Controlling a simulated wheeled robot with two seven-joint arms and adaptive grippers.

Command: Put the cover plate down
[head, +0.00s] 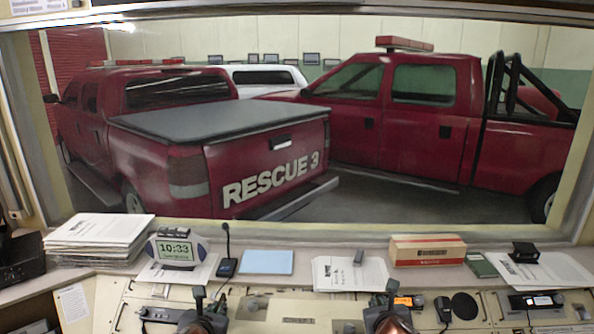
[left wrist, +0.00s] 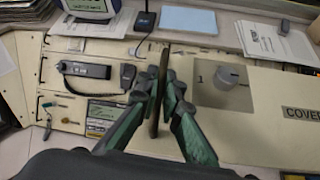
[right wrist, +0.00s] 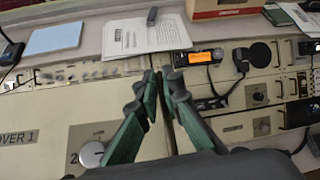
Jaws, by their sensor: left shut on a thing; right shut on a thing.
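The cover plate (head: 310,306) is a wide beige panel lying across the console front between my two grippers. Its "COVER 1" lettering shows in part in the left wrist view (left wrist: 265,140) and the right wrist view (right wrist: 42,150). A grey area with a round knob (left wrist: 228,76) marked 1 shows near its left end, and a knob (right wrist: 92,153) marked 2 near its right end. My left gripper (head: 199,291) is shut on a thin upright edge at the left end. My right gripper (head: 391,287) is shut at the right end. I cannot tell whether the plate touches the console.
A radio with an orange display (right wrist: 198,58) and a microphone (right wrist: 241,60) are to the right. Papers (head: 335,275), a blue pad (head: 266,262) and a box (head: 428,251) lie on the ledge behind.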

